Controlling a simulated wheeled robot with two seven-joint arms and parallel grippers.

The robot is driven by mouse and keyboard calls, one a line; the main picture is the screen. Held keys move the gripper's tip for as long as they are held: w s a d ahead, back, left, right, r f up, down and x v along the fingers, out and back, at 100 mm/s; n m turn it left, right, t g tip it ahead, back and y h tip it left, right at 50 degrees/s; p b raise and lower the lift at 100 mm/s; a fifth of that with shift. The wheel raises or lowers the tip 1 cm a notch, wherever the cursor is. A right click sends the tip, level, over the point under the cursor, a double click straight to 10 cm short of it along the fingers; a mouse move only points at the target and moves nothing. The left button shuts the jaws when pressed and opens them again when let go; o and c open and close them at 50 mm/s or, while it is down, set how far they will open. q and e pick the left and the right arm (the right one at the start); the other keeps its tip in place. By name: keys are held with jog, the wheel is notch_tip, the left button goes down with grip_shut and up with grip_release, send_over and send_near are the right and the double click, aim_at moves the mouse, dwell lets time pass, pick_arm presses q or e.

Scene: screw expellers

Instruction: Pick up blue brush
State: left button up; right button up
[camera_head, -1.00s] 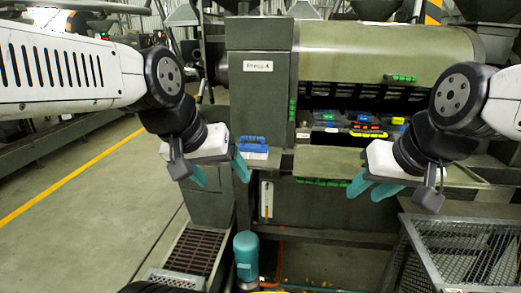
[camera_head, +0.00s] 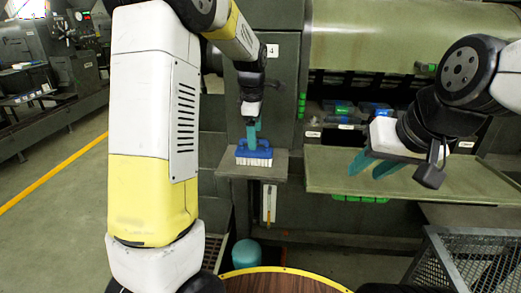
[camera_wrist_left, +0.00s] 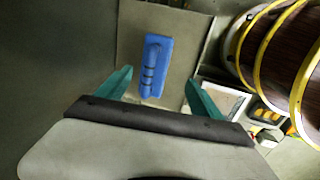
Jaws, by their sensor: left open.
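The blue brush (camera_head: 254,155) with pale bristles lies on a small grey shelf (camera_head: 232,166) at the front of the press. My left gripper (camera_head: 251,136) is directly over it, pointing down; its fingers overlap the brush's top in the head view. In the left wrist view, the brush (camera_wrist_left: 156,65) shows beyond and between the two spread teal fingers of my left gripper (camera_wrist_left: 159,80). I cannot tell whether the fingers touch it. My right gripper (camera_head: 372,166) is open and empty, in front of the green ledge on the right.
The green ledge (camera_head: 410,182) extends right of the small shelf. A wooden barrel with a yellow rim (camera_head: 285,270) stands below, in front of me. A wire mesh crate (camera_head: 475,255) is at bottom right. A teal cylinder (camera_head: 245,252) stands under the shelf.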

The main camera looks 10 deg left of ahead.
pick_arm(q)
jog(key=f, duration=0.1)
jog(key=w+f, duration=0.1)
jog(key=shift+f, duration=0.4)
jog(key=shift+w+a+f, duration=0.1)
jog(key=shift+w+f, duration=0.2)
jog(key=shift+f, duration=0.55)
jog(key=shift+w+a+f, duration=0.15)
jog(key=shift+w+f, duration=0.1)
jog(key=shift+f, duration=0.65)
jog(key=shift+w+a+f, duration=0.1)
jog(key=shift+w+f, duration=0.2)
jog(key=shift+f, duration=0.55)
jog(key=c, duration=1.5)
jog(key=shift+r, duration=0.15)
jog(key=shift+r, duration=0.55)
notch_tip(320, 180, up, 2)
jog(key=shift+r, duration=0.1)
jog(key=s+d, duration=0.1)
jog(key=s, duration=0.4)
jog(key=s+d+r, duration=0.1)
jog(key=s, duration=0.4)
jog(key=s+d, duration=0.1)
jog(key=s, duration=0.4)
jog(key=shift+s+d+r, duration=0.25)
jog(key=shift+s+d, duration=0.05)
jog(key=shift+d, duration=0.1)
